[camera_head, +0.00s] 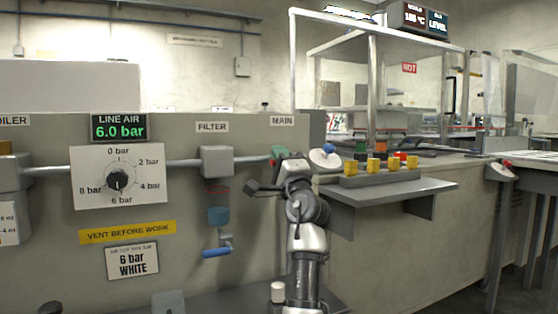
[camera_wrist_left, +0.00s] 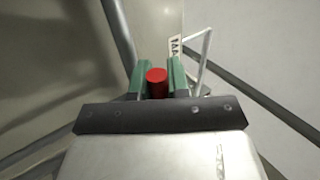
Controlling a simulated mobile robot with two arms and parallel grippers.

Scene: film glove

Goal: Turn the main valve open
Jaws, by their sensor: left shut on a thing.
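The MAIN sign (camera_head: 282,121) is on the grey panel, above the right end of the pipe. My left gripper (camera_head: 277,153) is at the panel just below that sign and covers most of the valve there. In the left wrist view, the green fingers of my left gripper (camera_wrist_left: 157,75) are on both sides of a red cylindrical part (camera_wrist_left: 157,84), which looks like the main valve's handle. The gripper is shut on it. The handle's angle and the valve body are hidden. My right gripper is in neither view.
The pipe (camera_head: 75,168) runs along the panel to the filter (camera_head: 216,162), with a blue-handled lever (camera_head: 217,253) below. The gauge (camera_head: 119,180) points near 6 bar; the display (camera_head: 119,128) reads 6.0 bar. A shelf (camera_head: 415,191) with yellow knobs juts out at right.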

